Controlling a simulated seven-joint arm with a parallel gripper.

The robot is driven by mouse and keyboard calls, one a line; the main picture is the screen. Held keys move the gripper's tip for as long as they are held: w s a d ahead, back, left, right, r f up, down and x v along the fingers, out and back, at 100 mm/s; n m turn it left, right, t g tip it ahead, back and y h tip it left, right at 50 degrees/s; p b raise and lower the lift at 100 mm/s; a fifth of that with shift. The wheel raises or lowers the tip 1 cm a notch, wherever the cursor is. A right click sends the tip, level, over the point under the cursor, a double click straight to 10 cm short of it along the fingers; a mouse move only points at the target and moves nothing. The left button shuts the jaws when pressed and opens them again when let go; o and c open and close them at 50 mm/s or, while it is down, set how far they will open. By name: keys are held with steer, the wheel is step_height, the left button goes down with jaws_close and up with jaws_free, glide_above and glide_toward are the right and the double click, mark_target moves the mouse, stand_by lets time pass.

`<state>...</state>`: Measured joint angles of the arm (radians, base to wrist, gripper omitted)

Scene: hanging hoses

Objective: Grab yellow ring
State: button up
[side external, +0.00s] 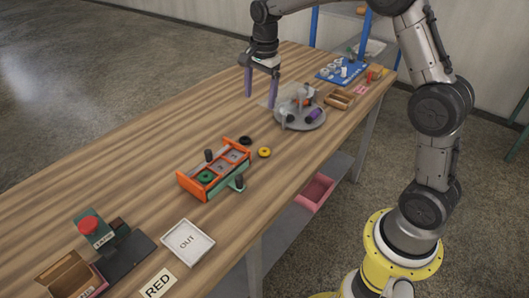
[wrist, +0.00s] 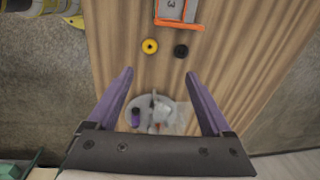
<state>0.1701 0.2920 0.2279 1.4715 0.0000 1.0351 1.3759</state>
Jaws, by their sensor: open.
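The yellow ring (side external: 264,152) lies flat on the wooden table, just right of the orange-framed rack. It also shows in the wrist view (wrist: 150,46), ahead of my fingers and left of centre. A black ring (side external: 245,140) lies beside it, apart from it, and shows to its right in the wrist view (wrist: 181,51). My gripper (side external: 260,95) is open and empty, raised above the table farther back than the yellow ring. In the wrist view its purple fingers (wrist: 159,95) are spread wide, with nothing between the tips.
A grey round tray (side external: 302,122) with several small items stands beyond the rings, below my gripper. The orange-framed rack (side external: 215,169) has upright dark handles and holds a green ring (side external: 205,177). A white OUT tray (side external: 188,242) is near the front.

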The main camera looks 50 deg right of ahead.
steer(key=g, duration=0.1)
glide_above(264, 152)
steer(key=f, duration=1.4)
steer(key=shift+w+d, duration=0.25)
steer(key=shift+w, duration=0.05)
steer(key=shift+s+d+f, duration=0.1)
steer(key=shift+d+f, duration=0.05)
steer(key=shift+f, duration=2.8)
jaws_close()
